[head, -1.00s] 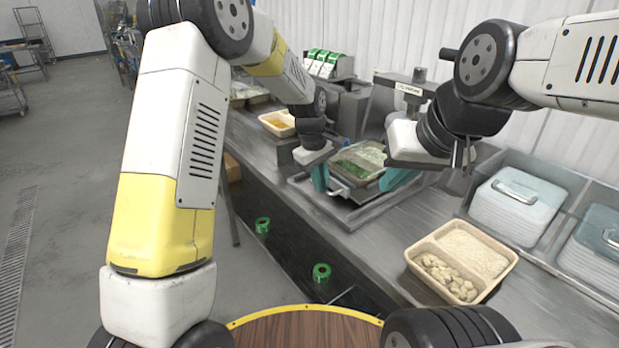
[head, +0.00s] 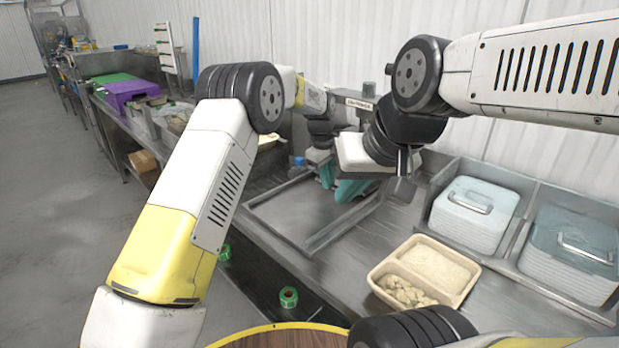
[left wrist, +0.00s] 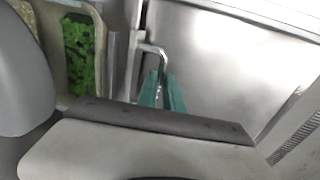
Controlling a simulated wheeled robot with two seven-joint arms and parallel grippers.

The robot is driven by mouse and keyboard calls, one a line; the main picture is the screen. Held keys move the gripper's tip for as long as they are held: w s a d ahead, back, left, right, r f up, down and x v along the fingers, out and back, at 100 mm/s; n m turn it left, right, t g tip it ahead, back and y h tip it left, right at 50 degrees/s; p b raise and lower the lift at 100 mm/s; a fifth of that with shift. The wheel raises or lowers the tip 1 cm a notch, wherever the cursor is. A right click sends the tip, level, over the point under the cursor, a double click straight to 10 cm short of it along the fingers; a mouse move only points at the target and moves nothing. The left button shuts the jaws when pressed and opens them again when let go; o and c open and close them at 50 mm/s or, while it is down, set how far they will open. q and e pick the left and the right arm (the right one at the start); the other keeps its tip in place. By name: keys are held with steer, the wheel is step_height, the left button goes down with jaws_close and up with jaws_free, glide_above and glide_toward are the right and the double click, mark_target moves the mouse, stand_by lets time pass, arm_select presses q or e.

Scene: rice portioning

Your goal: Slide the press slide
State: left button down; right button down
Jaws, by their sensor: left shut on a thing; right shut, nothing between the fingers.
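My left gripper (head: 327,174) is shut on the slide's bent metal handle (left wrist: 153,50); its teal fingers (left wrist: 163,92) show in the left wrist view. The press (head: 362,104) stands at the back, partly hidden by my arms. Its metal guide frame (head: 290,232) lies in front on the counter, with an open, bare middle. A tray (left wrist: 101,70) with green food sits beside the handle in the left wrist view; it is hidden in the head view.
A beige two-compartment tray (head: 455,298) with rice and pale pieces stands at the front right of the counter. Lidded containers (head: 474,208) sit in wells behind it. Green rolls (head: 289,297) are on the dark counter front. Steel counter between frame and tray is clear.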

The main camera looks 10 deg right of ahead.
arm_select(q)
steer(key=shift+w+d+r, duration=0.15)
steer(key=shift+d, duration=0.15)
steer(key=c, duration=1.5)
jaws_free()
steer(key=shift+w, duration=0.1)
steer(key=r, duration=0.5)
steer(key=s+a+r, duration=0.1)
steer(key=r, duration=0.1)
steer(key=shift+a+r, duration=0.1)
steer(key=shift+r, duration=0.1)
